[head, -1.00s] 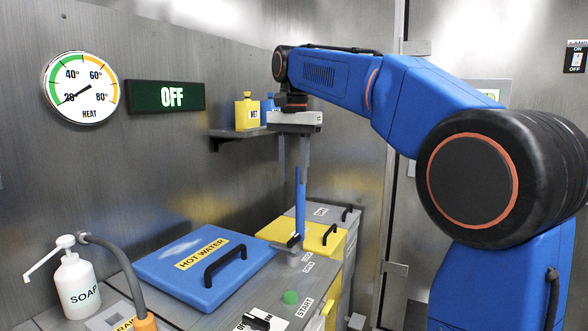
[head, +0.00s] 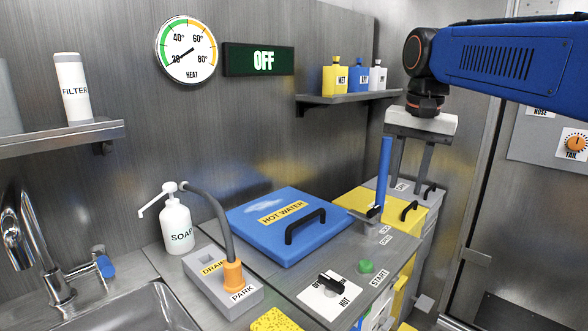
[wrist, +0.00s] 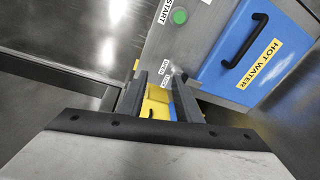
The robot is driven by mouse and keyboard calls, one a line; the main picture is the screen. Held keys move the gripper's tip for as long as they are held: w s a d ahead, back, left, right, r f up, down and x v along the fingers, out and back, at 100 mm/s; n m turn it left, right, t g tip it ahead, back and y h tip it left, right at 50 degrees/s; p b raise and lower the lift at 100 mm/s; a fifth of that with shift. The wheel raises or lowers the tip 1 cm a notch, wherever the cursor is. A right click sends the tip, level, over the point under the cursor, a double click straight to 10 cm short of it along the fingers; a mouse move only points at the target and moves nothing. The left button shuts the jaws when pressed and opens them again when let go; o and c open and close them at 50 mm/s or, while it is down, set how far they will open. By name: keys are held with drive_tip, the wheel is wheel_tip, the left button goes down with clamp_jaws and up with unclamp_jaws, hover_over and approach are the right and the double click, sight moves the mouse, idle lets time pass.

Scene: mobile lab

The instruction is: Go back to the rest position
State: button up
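My gripper (head: 410,184) hangs pointing down at the right side of the head view. Its two grey fingers are apart with nothing between them. My blue arm comes in from the right edge of the head view.
The counter holds a closed blue HOT WATER lid (head: 270,240), a yellow lid (head: 350,200), a soap bottle (head: 176,222) and a grey drain block (head: 215,275). A shelf (head: 350,101) with small flasks is near my wrist. A sink (head: 140,310) is at lower left.

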drive_tip(key=s+d+f+n+t, duration=0.1)
drive_tip(key=s+d+f+n, duration=0.1)
drive_tip(key=s+f, duration=0.8)
drive_tip(key=s+d+f+n+t, duration=0.1)
drive_tip(key=s+f+n, duration=0.3)
drive_tip(key=s+f, duration=0.6)
wheel_tip(320, 180, down, 5)
drive_tip(key=shift+s+d+r+t, duration=0.2)
drive_tip(key=shift+s+d+t, duration=0.2)
drive_tip(key=shift+t, duration=0.2)
